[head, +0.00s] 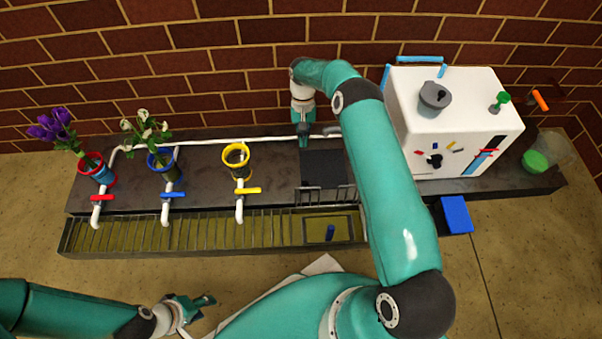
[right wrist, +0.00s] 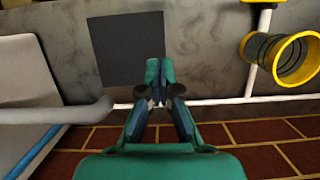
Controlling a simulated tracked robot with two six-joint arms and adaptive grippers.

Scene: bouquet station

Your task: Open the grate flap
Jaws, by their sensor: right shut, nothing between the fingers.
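The grate (head: 150,235) runs along the front trough below the counter. At its right end is a framed opening with a blue peg-like piece (head: 330,232) in it. A short barred panel, which looks like the grate flap (head: 326,195), stands up along the back edge of that opening. My right gripper (head: 304,140) points down over the counter just behind a dark square plate (head: 323,170), apart from the flap. In the right wrist view the right gripper (right wrist: 159,68) is shut and empty, its tips over the plate. My left gripper (head: 208,305) seems open and empty, in front of the trough.
Red, blue and yellow ringed holders (head: 237,155) with matching taps stand on the left of the counter, two holding flowers. A white machine (head: 450,120) stands at the right, with a blue box (head: 456,214) below its front. A brick wall rises behind.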

